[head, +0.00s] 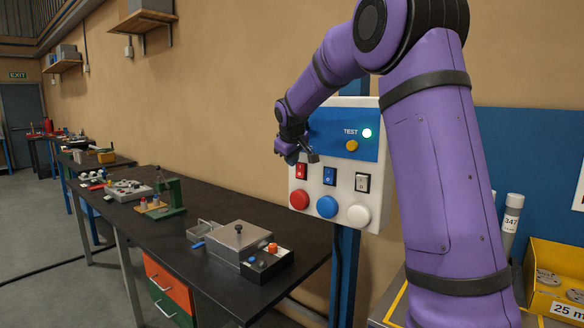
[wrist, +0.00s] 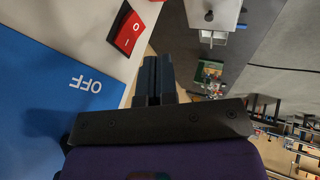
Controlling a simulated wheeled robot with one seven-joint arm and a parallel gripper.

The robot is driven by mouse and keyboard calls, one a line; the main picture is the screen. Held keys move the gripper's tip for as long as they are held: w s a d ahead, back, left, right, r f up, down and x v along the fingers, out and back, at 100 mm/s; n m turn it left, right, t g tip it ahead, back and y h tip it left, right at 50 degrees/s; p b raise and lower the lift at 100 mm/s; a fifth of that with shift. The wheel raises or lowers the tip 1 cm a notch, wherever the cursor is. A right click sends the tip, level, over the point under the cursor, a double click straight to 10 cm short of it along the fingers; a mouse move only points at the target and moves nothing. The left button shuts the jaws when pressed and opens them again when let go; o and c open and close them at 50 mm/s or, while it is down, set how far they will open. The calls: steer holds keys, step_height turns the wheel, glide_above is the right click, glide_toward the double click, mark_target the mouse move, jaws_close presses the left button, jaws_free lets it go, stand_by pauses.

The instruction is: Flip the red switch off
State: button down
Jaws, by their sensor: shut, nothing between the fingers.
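The red switch (head: 301,171) is a rocker at the left of the switch row on the white control panel (head: 327,214). In the wrist view the red switch (wrist: 126,32) shows white O and I marks, beside the fingertips and apart from them; which side is pressed I cannot tell. My gripper (head: 306,156) is in front of the panel, just above the red switch in the head view. Its dark fingers (wrist: 154,62) are shut together and empty in the wrist view. The word OFF (wrist: 85,84) shows upside down on the panel's blue part.
Red (head: 299,199), blue (head: 327,206) and white (head: 359,215) buttons are below. A dark workbench (head: 205,270) stands left.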

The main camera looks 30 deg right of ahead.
steer(key=v, duration=0.7)
steer(key=shift+a, duration=0.2)
steer(key=shift+a+f, duration=0.2)
steer(key=shift+f, duration=0.1)
steer(key=shift+a+f, duration=0.1)
steer(key=shift+f, duration=0.2)
